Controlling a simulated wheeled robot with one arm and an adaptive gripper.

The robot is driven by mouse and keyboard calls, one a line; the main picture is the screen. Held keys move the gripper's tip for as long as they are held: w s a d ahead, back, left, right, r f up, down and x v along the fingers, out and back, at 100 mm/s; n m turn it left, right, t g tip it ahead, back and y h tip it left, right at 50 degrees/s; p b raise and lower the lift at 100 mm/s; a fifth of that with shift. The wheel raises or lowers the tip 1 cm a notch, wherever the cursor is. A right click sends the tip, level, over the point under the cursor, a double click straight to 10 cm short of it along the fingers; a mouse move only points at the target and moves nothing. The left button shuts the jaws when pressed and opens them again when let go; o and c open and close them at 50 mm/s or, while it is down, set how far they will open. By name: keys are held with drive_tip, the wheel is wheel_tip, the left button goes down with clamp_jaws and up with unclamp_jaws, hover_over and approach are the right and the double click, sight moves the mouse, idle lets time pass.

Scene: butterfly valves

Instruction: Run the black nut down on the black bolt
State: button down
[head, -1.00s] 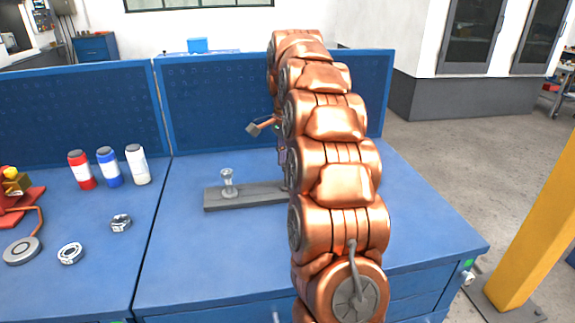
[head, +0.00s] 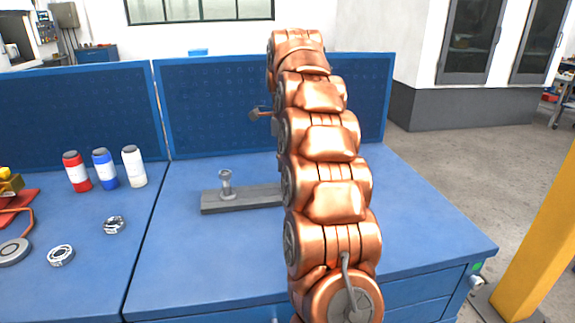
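A grey bar (head: 238,198) lies on the blue workbench and runs to the right behind my copper arm. A pale grey upright bolt-like post (head: 226,186) with a wider top stands near the bar's left end. I make out no black bolt or black nut; the bar's right part is hidden by my arm. My gripper is hidden behind my arm too. Only a small copper-coloured piece on a thin stem (head: 260,113) shows left of the arm, and I cannot tell what it is. Whether the gripper holds anything cannot be seen.
Red (head: 76,171), blue (head: 105,168) and white (head: 133,166) bottles stand at the back left. Metal rings (head: 61,256) and (head: 114,225) lie in front of them. Blue perforated panels (head: 215,110) close off the back. The bench's right side is clear. A yellow post (head: 540,250) stands beyond it.

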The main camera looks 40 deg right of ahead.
drive_tip(key=m, duration=0.2)
drive_tip(key=shift+m, duration=0.3)
drive_tip(key=c, duration=0.8)
unclamp_jaws()
drive_tip(key=shift+o, duration=0.2)
